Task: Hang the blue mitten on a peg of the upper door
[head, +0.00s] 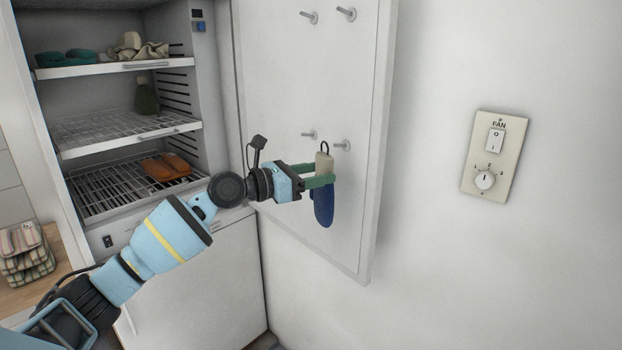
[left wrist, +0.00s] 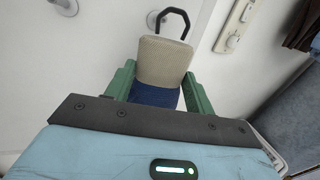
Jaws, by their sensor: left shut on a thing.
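The blue mitten (head: 323,208) hangs cuff up from my left gripper (head: 323,174), whose green fingers are shut on its beige cuff. The cuff (left wrist: 163,62) and its dark hanging loop (left wrist: 174,23) also show in the left wrist view. The upper door (head: 285,85) stands open, with its inner face towards me. It has two upper pegs (head: 346,14) and two lower pegs (head: 341,145). The loop is just left of the lower right peg in the head view and right of a peg (left wrist: 153,20) in the wrist view; it looks apart from it. My right gripper is out of view.
The open cabinet holds wire shelves with teal items (head: 65,58), cream cloth (head: 137,48), a dark green item (head: 146,97) and orange items (head: 166,166). A fan switch plate (head: 494,155) is on the right wall.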

